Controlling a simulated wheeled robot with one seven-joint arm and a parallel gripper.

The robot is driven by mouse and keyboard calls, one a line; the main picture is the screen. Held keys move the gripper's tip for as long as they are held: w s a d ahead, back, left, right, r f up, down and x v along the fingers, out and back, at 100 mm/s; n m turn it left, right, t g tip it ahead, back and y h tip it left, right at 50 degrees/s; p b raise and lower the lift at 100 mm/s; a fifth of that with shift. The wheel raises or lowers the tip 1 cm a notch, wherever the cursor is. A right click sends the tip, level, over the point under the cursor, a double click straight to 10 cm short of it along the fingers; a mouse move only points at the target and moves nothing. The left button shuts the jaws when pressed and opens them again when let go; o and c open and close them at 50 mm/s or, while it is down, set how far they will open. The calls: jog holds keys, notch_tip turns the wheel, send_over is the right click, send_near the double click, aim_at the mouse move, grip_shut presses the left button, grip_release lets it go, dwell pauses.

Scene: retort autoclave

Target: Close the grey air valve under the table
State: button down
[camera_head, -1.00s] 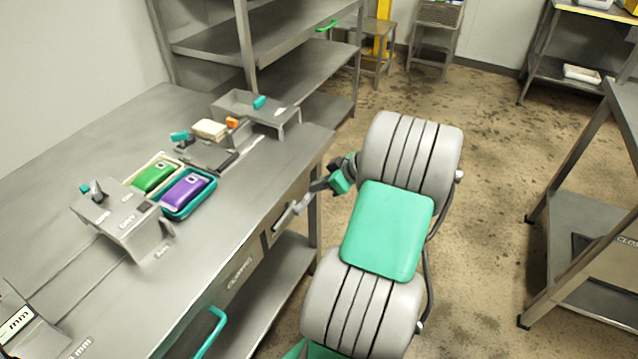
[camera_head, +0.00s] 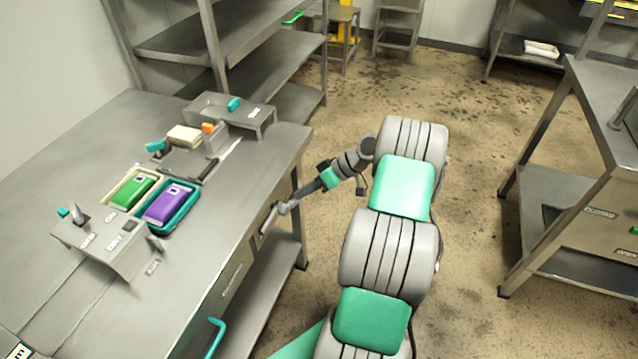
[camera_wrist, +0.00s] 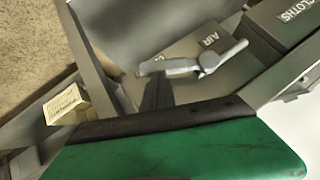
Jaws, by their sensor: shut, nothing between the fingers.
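The grey air valve (camera_head: 283,208) sits on the front side of the table, below its top. In the wrist view the valve (camera_wrist: 209,60) shows a round hub and a long grey lever reaching left, with a short arm toward the upper right. It is mounted by a plate (camera_wrist: 185,47) lettered AIR. My gripper (camera_head: 300,195) is shut and empty, close by the valve. In the wrist view its dark fingers (camera_wrist: 158,92) point at the lever's left part; I cannot tell whether they touch it.
The steel table (camera_head: 225,205) carries a green pouch and a purple pouch (camera_head: 170,202) in trays. A teal handle (camera_head: 215,338) sticks out from its front. A box lettered CLOTHS (camera_wrist: 290,20) is beside the valve. The floor (camera_head: 470,100) behind my arm is clear.

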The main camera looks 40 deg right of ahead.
aim_at(298, 202)
jog(key=f+b, duration=0.1)
jog(key=a+f, duration=0.1)
jog(key=f, duration=0.1)
jog(key=shift+f+b, duration=0.1)
jog(key=shift+b, duration=0.3)
jog(key=shift+s+a+f+b, duration=0.4)
jog(key=shift+a+f, duration=0.05)
jog(key=shift+f, duration=0.2)
jog(key=shift+s+a+f+b, duration=0.35)
jog(key=shift+a+f+b, duration=0.15)
jog(key=shift+f, duration=0.2)
jog(key=shift+s+a+f+b, duration=0.35)
jog(key=shift+s+a+f, duration=0.1)
jog(key=shift+f, duration=0.2)
jog(key=d, duration=1.3)
jog(key=shift+r, duration=0.25)
